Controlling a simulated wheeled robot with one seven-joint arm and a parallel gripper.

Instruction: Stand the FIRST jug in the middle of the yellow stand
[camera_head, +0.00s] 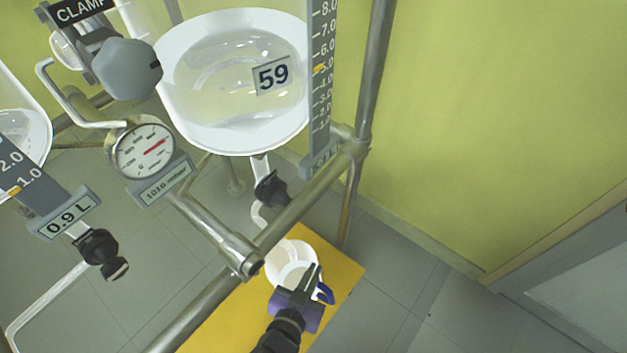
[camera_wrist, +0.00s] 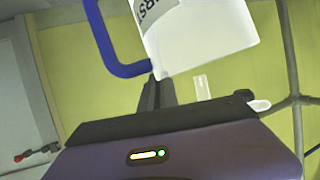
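The FIRST jug (camera_head: 284,259) is a white cup with a blue handle, seen from above over the yellow stand (camera_head: 222,326) in the head view. I cannot tell whether its base touches the stand. My gripper (camera_head: 311,275) meets the jug beside the handle. In the wrist view the jug (camera_wrist: 205,45) shows part of its label, and its blue handle is to the left. My narrow dark fingers (camera_wrist: 157,88) are close together and meet the jug's edge by the handle. They look shut on it, though the contact is partly hidden.
A glass vessel marked 59 (camera_head: 207,105) with an outlet valve (camera_head: 270,189) hangs above and behind the jug. Metal frame bars (camera_head: 212,238) and a pressure gauge (camera_head: 146,150) stand to the left. Floor to the right is clear, up to a yellow-green wall (camera_head: 480,110).

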